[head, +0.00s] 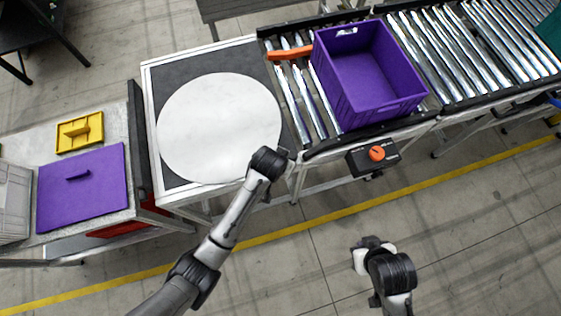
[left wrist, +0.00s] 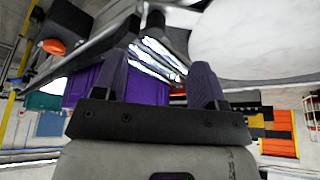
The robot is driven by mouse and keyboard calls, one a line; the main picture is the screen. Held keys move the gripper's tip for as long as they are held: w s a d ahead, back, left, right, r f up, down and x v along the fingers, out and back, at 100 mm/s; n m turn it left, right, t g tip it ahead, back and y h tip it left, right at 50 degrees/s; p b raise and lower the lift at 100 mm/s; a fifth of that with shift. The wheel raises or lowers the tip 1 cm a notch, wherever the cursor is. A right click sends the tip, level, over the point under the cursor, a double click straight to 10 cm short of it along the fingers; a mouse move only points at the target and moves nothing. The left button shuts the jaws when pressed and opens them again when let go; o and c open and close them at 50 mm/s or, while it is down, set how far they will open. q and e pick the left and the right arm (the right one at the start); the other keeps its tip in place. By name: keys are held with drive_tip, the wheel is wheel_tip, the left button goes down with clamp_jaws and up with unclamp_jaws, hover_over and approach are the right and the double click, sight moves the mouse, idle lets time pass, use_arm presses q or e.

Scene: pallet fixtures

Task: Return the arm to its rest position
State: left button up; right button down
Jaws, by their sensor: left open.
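My left arm reaches up from the bottom left in the head view. Its gripper end is by the lower right edge of the white round table (head: 215,125), with the fingers hardly visible there. In the left wrist view my left gripper (left wrist: 160,82) is open, with its two dark fingers wide apart and nothing between them. My right arm shows at the bottom right in the head view, over the floor and bent back; its end (head: 372,250) is small and I cannot make out its fingers.
A purple crate (head: 385,108) stands on the roller conveyor (head: 440,50), beside an orange bar (head: 289,53). A control box with an orange knob (head: 377,153) hangs from the conveyor's near side. A purple lid (head: 85,195) and yellow piece (head: 72,140) lie left. Floor in front is clear.

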use_arm(q)
drive_tip(key=shift+s+r, duration=0.1)
drive_tip(key=shift+r, duration=0.1)
idle(0.5)
drive_tip(key=a+r+t, duration=0.1)
drive_tip(key=a+r, duration=0.1)
drive_tip(key=r, duration=0.5)
drive_tip(key=a+r+t, duration=0.2)
drive_tip(key=a+r, duration=0.1)
drive_tip(key=r, duration=0.3)
drive_tip(key=s+a+r+n+p, duration=0.2)
drive_tip(key=s+a+r, duration=0.15)
drive_tip(key=a, duration=0.25)
drive_tip(key=s+a+f+g+p, duration=0.1)
drive_tip(key=s+a+p, duration=0.1)
drive_tip(key=s, duration=0.5)
drive_tip(key=s+a+f+n+g+y+p, duration=0.1)
drive_tip(key=s+a+p, duration=0.1)
drive_tip(key=s+a, duration=0.3)
drive_tip(key=s+a+f+g+p, duration=0.1)
drive_tip(key=s+a+p, duration=0.1)
drive_tip(key=s, duration=0.7)
drive_tip(key=shift+s+a+y+p, duration=0.3)
drive_tip(key=shift+s+a+y, duration=0.1)
drive_tip(key=shift+a, duration=0.4)
